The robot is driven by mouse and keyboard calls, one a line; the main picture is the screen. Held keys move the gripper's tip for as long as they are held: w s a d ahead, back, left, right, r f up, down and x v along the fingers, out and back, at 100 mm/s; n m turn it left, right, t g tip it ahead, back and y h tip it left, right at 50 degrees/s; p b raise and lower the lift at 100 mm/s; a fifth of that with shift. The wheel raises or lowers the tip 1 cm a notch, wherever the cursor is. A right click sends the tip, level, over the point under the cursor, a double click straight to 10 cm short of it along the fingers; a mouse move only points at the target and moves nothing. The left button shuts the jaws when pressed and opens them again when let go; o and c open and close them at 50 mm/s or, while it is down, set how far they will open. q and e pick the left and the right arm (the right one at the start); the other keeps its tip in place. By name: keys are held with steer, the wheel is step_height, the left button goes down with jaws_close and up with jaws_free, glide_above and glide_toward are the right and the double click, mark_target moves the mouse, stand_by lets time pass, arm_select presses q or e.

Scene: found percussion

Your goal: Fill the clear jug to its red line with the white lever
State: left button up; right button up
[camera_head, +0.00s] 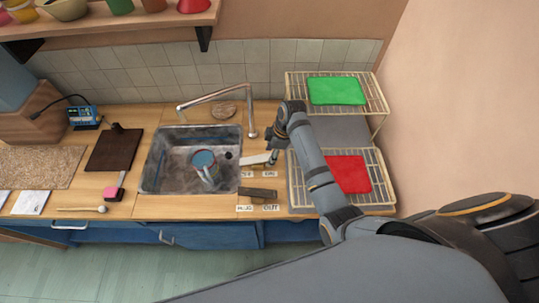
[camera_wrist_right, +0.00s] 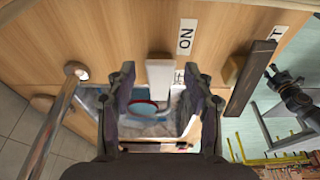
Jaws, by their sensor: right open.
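The clear jug (camera_head: 204,166) stands in the sink, below the tap. It looks bluish with a reddish ring near its top; the water level in it cannot be made out. It also shows in the right wrist view (camera_wrist_right: 142,107). The white lever (camera_head: 254,160) lies at the sink's right side. My right gripper (camera_head: 272,156) is at this lever. In the right wrist view the lever (camera_wrist_right: 160,75) sits between the two open fingers, with gaps on both sides. A dark jointed part at the wrist view's right edge may be my left gripper (camera_wrist_right: 288,94); its fingers are unclear.
The metal sink (camera_head: 160,185) has a tap (camera_head: 215,93) arching over it. A dark lever (camera_head: 258,193) lies in front of the white one, with labels nearby. A wire rack (camera_head: 377,205) with a red cloth stands at right. A brown board (camera_head: 113,150) lies left.

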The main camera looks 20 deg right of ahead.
steer(key=v, duration=1)
steer(key=shift+r, duration=0.3)
steer(key=shift+s+d+f, duration=0.1)
steer(key=shift+d, duration=0.05)
